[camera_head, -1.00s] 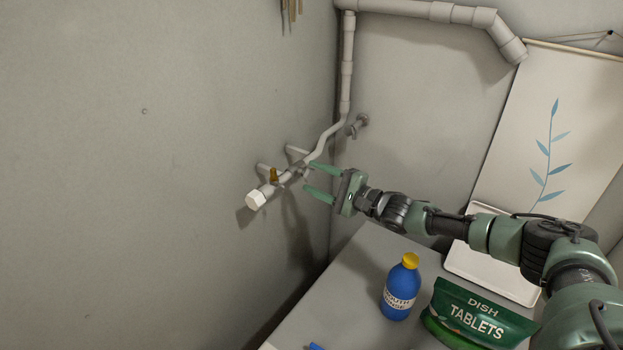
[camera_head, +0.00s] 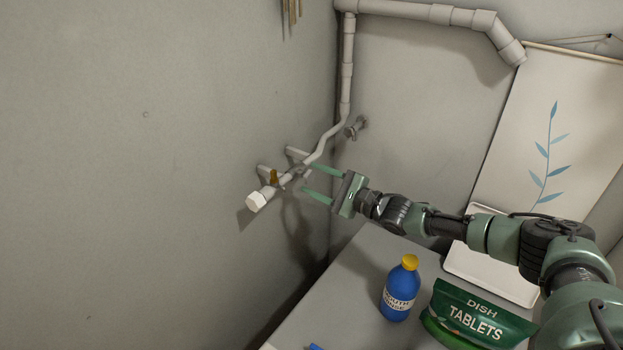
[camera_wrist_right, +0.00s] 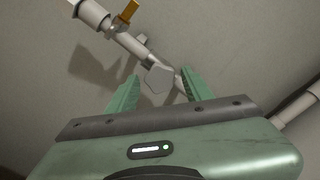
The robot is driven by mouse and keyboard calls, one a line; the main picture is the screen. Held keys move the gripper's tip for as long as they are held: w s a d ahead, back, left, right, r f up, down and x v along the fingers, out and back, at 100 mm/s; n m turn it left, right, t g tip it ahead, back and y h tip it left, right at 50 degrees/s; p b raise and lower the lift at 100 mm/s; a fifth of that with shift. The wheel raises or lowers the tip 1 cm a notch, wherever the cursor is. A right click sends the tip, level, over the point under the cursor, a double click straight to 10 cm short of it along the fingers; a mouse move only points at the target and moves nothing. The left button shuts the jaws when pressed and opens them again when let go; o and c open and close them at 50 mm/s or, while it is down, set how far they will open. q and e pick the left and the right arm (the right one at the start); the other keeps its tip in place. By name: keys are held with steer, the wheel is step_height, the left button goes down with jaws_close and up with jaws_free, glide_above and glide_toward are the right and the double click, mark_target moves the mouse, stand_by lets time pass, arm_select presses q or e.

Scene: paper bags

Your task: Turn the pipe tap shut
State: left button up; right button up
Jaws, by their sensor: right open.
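A pale grey pipe (camera_head: 320,155) runs along the left wall to a white hexagonal end cap (camera_head: 256,200). A small amber lever (camera_head: 273,176) stands up from it near the cap; the lever also shows at the top of the wrist view (camera_wrist_right: 128,11). A grey faceted piece (camera_wrist_right: 158,80) on the pipe lies between my fingers in the wrist view; I cannot tell whether it is a tap knob. My right gripper (camera_head: 309,179) is open and empty, its green fingertips beside the pipe, right of the amber lever. Contact cannot be made out. My left gripper is not in view.
A small metal spout (camera_head: 356,127) sticks out of the back wall near the corner. Below my arm, a counter (camera_head: 345,290) holds a blue bottle (camera_head: 400,290), a green dish-tablets bag (camera_head: 478,318) and a white tray (camera_head: 490,272). A thicker pipe (camera_head: 420,11) runs above.

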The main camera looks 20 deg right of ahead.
steer(key=v, duration=0.6)
stand_by(0.3)
steer(key=b+v, duration=0.3)
steer(key=v, duration=0.5)
steer(key=shift+w+f, duration=0.1)
